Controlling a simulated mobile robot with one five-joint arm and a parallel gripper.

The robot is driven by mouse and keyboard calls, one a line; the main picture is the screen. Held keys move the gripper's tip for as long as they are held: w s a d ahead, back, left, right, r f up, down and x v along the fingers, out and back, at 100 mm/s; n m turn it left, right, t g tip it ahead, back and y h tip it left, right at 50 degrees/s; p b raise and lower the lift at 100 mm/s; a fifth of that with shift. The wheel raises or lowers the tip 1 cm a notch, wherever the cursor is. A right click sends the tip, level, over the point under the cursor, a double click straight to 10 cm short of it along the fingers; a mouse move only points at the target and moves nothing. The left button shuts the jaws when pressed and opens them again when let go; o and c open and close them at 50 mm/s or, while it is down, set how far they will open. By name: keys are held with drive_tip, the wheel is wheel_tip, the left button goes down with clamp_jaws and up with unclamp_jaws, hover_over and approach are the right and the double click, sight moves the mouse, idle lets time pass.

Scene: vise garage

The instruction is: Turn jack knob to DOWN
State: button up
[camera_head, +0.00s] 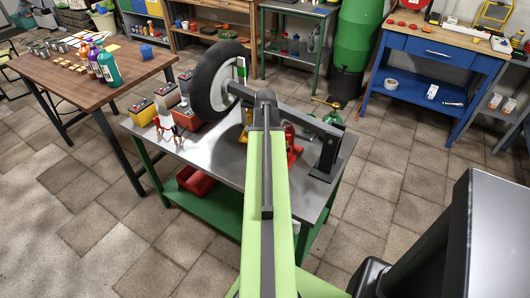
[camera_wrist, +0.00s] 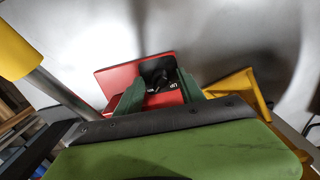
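The jack's red panel (camera_wrist: 118,75) is in the upper middle of the wrist view. A black knob (camera_wrist: 156,80) sits on it, with small white lettering (camera_wrist: 172,87) beside it that I cannot read surely. My gripper (camera_wrist: 162,88) has its two dark green fingers spread, one on each side of the knob. I cannot tell whether either finger touches the knob. In the head view, a red part (camera_head: 294,152), perhaps the same jack, shows just right of my arm on the grey bench; my arm hides my fingers and the knob there.
The grey-topped bench (camera_head: 222,160) also holds a wheel (camera_head: 212,80), batteries (camera_head: 142,110) and a dark upright bracket (camera_head: 328,152). In the wrist view, a yellow part (camera_wrist: 240,92) is right of the panel and a yellow cylinder (camera_wrist: 14,52) is at upper left.

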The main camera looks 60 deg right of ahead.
wheel_tip(320, 180, up, 18)
drive_tip(key=p, duration=1.7)
drive_tip(key=shift+f, duration=0.25)
